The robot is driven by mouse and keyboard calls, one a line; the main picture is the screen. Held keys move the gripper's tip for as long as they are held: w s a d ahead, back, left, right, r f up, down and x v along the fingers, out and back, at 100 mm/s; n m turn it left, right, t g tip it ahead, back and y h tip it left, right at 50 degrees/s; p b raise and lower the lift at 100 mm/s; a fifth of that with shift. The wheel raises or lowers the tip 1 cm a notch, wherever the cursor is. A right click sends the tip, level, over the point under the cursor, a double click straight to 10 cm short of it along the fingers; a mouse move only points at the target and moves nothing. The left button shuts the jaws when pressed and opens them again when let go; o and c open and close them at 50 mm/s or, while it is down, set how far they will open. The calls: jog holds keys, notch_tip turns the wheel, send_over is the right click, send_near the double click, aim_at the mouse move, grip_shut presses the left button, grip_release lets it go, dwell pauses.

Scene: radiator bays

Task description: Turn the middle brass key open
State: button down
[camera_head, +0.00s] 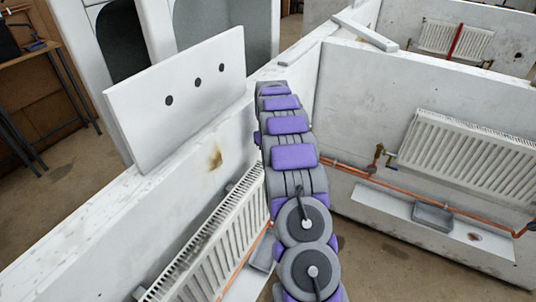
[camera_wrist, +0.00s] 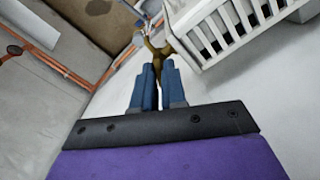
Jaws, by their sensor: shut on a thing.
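In the wrist view a brass key (camera_wrist: 151,48) sits on a valve beside the lower corner of a white radiator (camera_wrist: 230,22). My gripper (camera_wrist: 157,72) has its two blue fingers close together at the key, shut on it. The fingertips cover part of the key, so its exact angle is hard to tell. In the head view my arm reaches away from me and hides the gripper and the key it holds. Another brass valve (camera_head: 377,157) shows at the left end of the right-hand radiator (camera_head: 468,158).
A copper pipe (camera_wrist: 62,67) runs along the wall in the wrist view. In the head view another radiator (camera_head: 215,245) stands left of my arm, below a white board (camera_head: 180,95) with three dark dots. A grey tray (camera_head: 432,216) lies below the right radiator. Low partition walls enclose the bays.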

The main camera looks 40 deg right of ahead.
jog(key=shift+d+r, duration=0.1)
jog(key=c, duration=1.3)
grip_release()
jog(key=shift+o, duration=0.2)
